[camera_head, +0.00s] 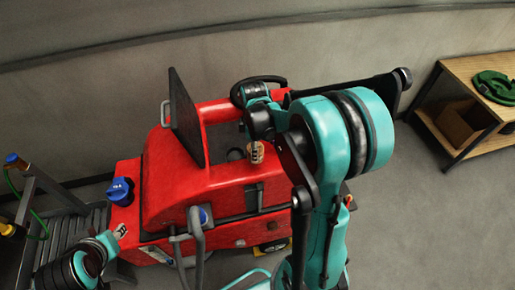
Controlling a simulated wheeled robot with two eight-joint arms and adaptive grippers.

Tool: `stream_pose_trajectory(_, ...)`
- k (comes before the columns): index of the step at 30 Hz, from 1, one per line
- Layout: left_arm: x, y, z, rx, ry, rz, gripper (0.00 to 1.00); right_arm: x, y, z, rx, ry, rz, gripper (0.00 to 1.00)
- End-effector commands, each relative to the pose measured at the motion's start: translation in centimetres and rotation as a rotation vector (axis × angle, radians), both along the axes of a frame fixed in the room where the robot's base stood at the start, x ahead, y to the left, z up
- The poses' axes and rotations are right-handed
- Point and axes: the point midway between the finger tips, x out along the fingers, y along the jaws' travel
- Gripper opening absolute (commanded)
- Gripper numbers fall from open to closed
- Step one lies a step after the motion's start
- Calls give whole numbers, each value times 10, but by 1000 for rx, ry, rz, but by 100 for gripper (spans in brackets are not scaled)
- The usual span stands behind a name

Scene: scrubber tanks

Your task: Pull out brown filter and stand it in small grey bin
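The brown filter (256,152), a small ribbed cylinder with dark marks, shows upright against the red scrubber (185,200), beside a dark round opening (235,154). My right gripper (257,138) is at the top of the filter and appears shut on it; its fingertips are small and partly hidden by my arm. I cannot make out a small grey bin in this view.
The scrubber's black lid (187,115) stands raised left of the filter. A blue cap (119,191) is on the scrubber's left. A wooden shelf unit (476,75) with a green coil (494,87) stands at the right. The floor at the right (430,220) is clear.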

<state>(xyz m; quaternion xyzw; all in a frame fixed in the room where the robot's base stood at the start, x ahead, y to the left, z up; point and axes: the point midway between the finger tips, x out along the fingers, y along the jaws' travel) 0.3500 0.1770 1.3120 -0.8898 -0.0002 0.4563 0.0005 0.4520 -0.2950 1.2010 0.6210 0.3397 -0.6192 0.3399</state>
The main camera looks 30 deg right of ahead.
Motion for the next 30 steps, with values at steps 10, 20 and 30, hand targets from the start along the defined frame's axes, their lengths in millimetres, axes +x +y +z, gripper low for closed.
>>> stream_pose_trajectory(10, 0, 0, 4, 0, 0, 0, 34, 0, 1, 7, 0, 0, 0, 22)
stream_pose_trajectory(20, 0, 0, 8, 0, 0, 0, 34, 0, 1, 12, 0, 0, 0, 22)
stream_pose_trajectory(30, 0, 0, 11, 0, 0, 0, 34, 0, 1, 17, 0, 0, 0, 22)
